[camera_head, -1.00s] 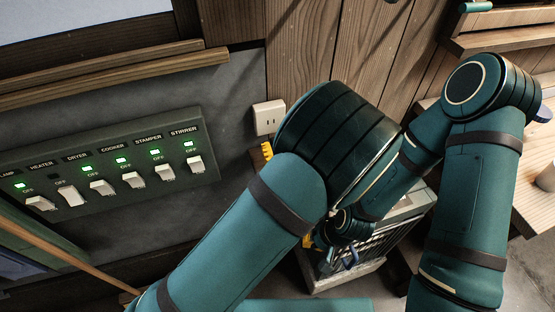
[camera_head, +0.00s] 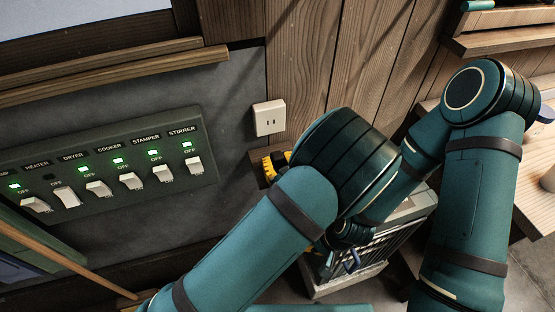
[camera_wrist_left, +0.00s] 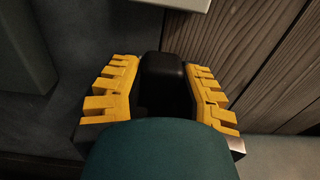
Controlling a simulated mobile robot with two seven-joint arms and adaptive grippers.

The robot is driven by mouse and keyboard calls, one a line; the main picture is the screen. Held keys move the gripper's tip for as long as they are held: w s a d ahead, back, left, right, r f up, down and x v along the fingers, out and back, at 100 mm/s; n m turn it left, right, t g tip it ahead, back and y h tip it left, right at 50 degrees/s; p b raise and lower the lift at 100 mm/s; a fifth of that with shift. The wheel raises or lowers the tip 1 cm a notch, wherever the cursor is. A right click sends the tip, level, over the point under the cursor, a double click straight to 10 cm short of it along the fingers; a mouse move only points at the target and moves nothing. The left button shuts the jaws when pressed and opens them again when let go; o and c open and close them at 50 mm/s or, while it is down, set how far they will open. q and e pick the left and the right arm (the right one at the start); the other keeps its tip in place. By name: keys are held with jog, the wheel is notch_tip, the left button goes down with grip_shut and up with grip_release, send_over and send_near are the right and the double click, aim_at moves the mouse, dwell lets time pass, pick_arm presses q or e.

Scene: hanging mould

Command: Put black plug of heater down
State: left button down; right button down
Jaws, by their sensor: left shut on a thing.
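The black plug (camera_wrist_left: 162,78) is between the two yellow fingers of my left gripper (camera_wrist_left: 165,95) in the left wrist view. My left gripper is shut on it. In the head view, only part of the yellow fingers of my left gripper (camera_head: 276,165) shows, below the white wall socket (camera_head: 269,118). My right gripper (camera_head: 349,260) is low, in front of a pale box with a grille (camera_head: 378,252). Its fingers are mostly hidden, and I cannot tell their state.
A switch panel (camera_head: 110,165) with several labelled switches, one marked HEATER, is on the dark wall at left. A wooden plank wall (camera_head: 320,60) is behind the arms. A wooden table (camera_head: 535,205) stands at right. A wooden pole (camera_head: 70,258) slants at lower left.

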pick_arm(q)
jog(key=shift+f, duration=0.3)
jog(key=c, duration=0.7)
grip_release()
jog(key=shift+c, duration=0.2)
jog(key=shift+r, duration=0.1)
